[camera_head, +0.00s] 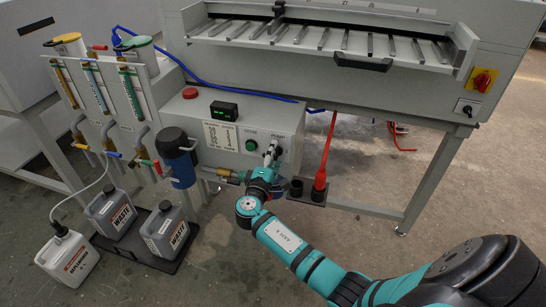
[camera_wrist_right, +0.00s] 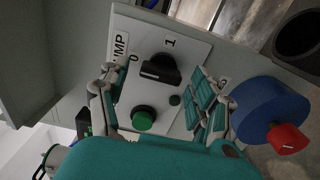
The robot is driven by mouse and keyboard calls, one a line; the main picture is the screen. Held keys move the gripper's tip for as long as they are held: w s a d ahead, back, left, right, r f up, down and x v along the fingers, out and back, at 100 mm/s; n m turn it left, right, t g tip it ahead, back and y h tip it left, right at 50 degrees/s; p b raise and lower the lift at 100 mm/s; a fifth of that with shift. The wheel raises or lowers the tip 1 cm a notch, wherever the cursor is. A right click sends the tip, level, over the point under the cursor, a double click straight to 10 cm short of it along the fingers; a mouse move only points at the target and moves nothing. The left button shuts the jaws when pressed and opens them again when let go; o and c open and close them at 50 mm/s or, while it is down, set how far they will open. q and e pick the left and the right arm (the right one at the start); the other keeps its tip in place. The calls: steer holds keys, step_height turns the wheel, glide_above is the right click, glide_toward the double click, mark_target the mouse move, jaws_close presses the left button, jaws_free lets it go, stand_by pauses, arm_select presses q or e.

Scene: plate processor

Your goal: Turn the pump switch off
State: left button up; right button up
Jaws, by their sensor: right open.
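The pump switch (camera_wrist_right: 162,69) is a black rotary knob on a light plate lettered "PUMP", "0" and "1" in the right wrist view. Its bar lies roughly across that view, with a white mark on its left part. My right gripper (camera_wrist_right: 156,82) is open, one finger on either side of the switch. Contact with the knob cannot be told. In the head view my right gripper (camera_head: 270,154) reaches the front of the grey control box (camera_head: 228,132) and partly hides the switch. My left gripper is not in view.
A blue round part with a red knob (camera_wrist_right: 288,138) is near the right finger. A red tool (camera_head: 320,178) stands in a holder at right.

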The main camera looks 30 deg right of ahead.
steer(key=v, duration=1.2)
